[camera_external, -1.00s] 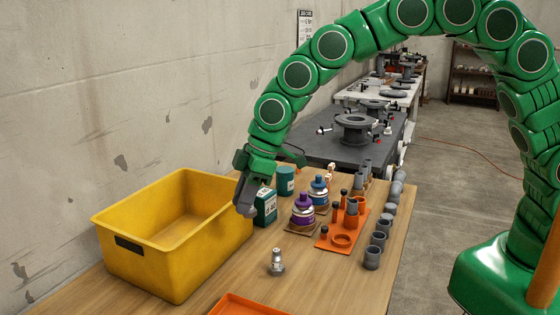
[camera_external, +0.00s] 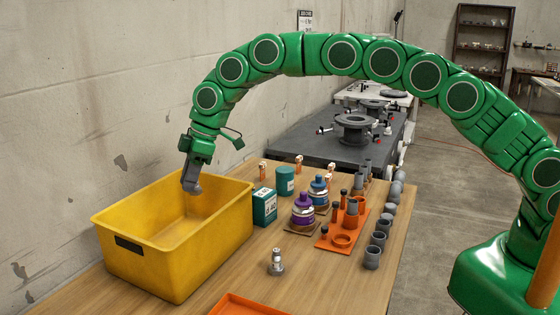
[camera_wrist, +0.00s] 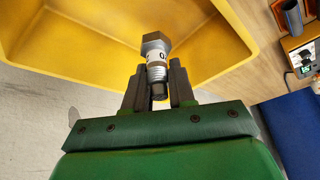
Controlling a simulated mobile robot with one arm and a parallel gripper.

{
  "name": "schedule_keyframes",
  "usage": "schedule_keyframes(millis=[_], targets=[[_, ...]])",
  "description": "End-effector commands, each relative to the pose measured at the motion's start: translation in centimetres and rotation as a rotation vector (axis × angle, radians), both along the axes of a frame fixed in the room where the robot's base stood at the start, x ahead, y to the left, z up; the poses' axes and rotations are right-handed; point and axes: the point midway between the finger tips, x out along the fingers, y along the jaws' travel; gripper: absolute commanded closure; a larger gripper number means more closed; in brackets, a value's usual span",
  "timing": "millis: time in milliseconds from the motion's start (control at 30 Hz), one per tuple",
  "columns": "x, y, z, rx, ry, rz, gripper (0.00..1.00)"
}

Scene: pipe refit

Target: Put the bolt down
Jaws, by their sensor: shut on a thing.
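The bolt (camera_wrist: 155,52) is grey with a hexagonal head, a white marked band and a threaded end. In the wrist view its threaded end sits between the two dark fingers of my gripper (camera_wrist: 158,85), which is shut on it. The head points away from the gripper. In the external view my gripper (camera_external: 191,185) points down over the yellow bin (camera_external: 180,262), above its opening near the back wall. The bolt is hard to tell from the grey fingers there. The visible part of the bin's inside looks empty.
A silver fitting (camera_external: 276,262) stands on the wooden table (camera_external: 320,282) right of the bin. An orange tray edge (camera_external: 248,306) shows in front.

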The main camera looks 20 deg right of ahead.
Motion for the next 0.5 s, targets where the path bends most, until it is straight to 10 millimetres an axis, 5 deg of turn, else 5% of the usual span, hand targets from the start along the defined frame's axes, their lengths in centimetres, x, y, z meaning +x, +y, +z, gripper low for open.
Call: schedule_keyframes(millis=[500], targets=[[4.6, 2.3, -0.8, 0.013, 0.006, 0.073, 1.00]])
